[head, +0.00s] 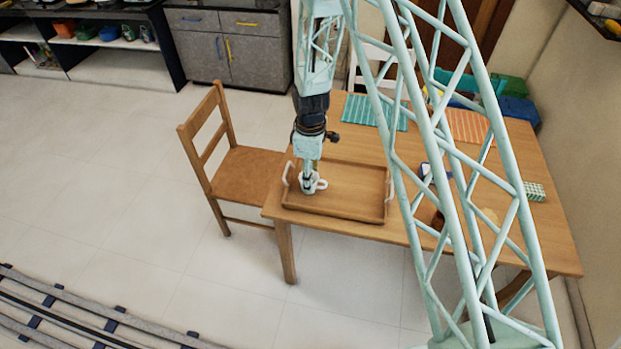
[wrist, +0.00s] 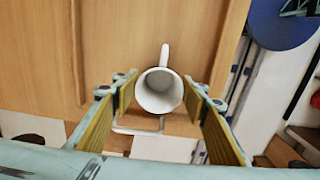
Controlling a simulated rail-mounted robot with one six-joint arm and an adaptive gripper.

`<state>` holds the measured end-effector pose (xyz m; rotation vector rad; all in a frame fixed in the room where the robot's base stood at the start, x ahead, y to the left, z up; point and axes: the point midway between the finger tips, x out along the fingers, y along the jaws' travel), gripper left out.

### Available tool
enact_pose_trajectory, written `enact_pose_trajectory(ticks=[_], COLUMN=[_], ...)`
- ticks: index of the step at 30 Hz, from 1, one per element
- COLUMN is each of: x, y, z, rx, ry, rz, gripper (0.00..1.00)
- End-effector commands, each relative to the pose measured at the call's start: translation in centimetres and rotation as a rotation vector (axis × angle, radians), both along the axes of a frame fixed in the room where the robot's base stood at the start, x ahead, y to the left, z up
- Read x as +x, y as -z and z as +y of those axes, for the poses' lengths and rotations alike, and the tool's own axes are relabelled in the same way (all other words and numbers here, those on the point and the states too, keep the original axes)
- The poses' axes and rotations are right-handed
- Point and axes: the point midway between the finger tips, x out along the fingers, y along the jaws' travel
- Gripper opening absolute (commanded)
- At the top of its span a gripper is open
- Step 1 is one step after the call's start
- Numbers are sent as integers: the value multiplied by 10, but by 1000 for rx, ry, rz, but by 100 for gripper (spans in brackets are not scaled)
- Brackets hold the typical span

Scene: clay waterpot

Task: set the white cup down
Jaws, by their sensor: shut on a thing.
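The white cup (head: 310,188) is at the left end of the wooden tray (head: 335,215) in the head view, close to the tray's left handle. My gripper (head: 310,178) points down from above and is shut on the cup. In the wrist view the cup (wrist: 158,92) sits mouth toward the camera between the two yellow-padded fingers, its handle pointing up in the picture. It looks upright and empty. Its base is hidden, so I cannot tell whether it touches the tray floor.
The tray lies on a wooden table (head: 545,225); its right half is bare. A wooden chair (head: 245,172) stands close at the table's left. Teal (head: 372,112) and orange (head: 468,126) mats lie farther back. A patterned green block (head: 534,191) is at the right.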

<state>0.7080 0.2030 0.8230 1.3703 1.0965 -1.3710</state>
Motion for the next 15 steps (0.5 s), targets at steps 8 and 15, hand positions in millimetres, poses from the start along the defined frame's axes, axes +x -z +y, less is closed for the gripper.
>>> enact_pose_trajectory(ticks=[8,15], x=[0,0], y=[3,3], z=[0,0], rx=[0,0], ry=[0,0], rz=[0,0], gripper=[48,54])
